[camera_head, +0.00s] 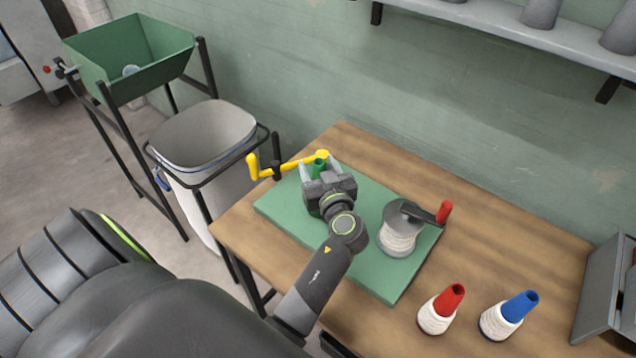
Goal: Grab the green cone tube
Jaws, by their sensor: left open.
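The green cone tube (319,166) is at the back of the green board (385,284) on the wooden table. Only a small upper part of it shows, just in front of the yellow end of a crank arm. My left gripper (318,172) is open, with its fingers on either side of the tube. The gripper body hides the tube's lower part, so I cannot tell whether the fingers touch it. My right gripper is not in view.
A yellow crank arm (297,165) reaches left past the board. A winder spool (398,238) with a red-handled crank (444,212) stands on the board's right. Red-topped (441,310) and blue-topped (509,315) white yarn cones stand at the front right. A lined bin (203,135) stands left of the table.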

